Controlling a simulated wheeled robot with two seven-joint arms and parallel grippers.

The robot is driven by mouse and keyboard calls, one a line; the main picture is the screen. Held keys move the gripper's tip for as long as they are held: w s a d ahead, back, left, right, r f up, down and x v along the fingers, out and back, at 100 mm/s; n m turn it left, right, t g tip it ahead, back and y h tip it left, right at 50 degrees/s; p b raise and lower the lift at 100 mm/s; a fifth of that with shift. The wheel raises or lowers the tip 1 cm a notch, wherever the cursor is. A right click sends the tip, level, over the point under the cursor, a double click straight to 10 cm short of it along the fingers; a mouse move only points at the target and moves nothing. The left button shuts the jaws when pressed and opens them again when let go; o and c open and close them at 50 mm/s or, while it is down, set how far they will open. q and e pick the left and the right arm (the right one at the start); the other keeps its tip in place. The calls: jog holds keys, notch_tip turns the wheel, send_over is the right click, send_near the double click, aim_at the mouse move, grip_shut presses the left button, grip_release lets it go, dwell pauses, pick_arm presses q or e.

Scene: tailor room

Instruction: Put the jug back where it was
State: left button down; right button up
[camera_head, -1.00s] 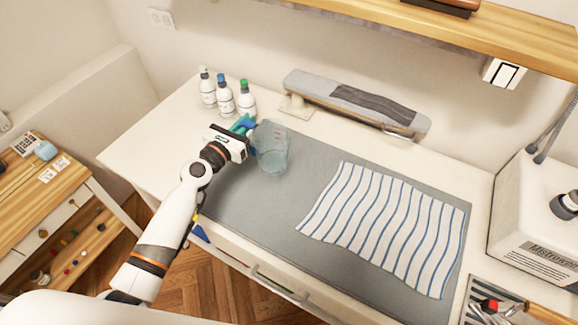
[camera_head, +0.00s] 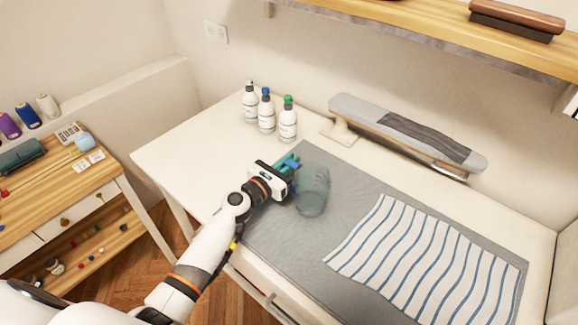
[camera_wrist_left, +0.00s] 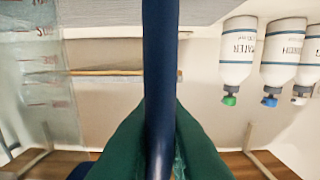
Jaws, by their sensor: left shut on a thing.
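The jug (camera_head: 314,190) is clear and bluish, and shows over the left part of the grey mat (camera_head: 275,225). My left gripper (camera_head: 290,164) is shut on its blue handle from the left side. In the left wrist view the blue handle (camera_wrist_left: 160,70) runs between the green fingers (camera_wrist_left: 160,150). The jug's clear wall with red markings (camera_wrist_left: 45,95) shows at the left there. The jug looks roughly upright; whether its base touches the mat I cannot tell. My right gripper is not in view.
Three white bottles (camera_head: 266,115) stand behind the jug on the white table (camera_head: 190,150). A sleeve ironing board (camera_head: 405,130) stands at the back. A striped cloth (camera_head: 425,260) lies on the mat to the right. The table's left end is clear.

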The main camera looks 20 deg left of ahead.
pick_arm(q)
jog(key=shift+r, duration=0.1)
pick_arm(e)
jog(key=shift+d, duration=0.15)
pick_arm(q)
jog(key=c, duration=1.5)
grip_release()
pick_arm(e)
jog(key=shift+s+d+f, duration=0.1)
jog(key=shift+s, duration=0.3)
pick_arm(q)
jog(key=b+v, duration=0.1)
jog(key=v, duration=1.1)
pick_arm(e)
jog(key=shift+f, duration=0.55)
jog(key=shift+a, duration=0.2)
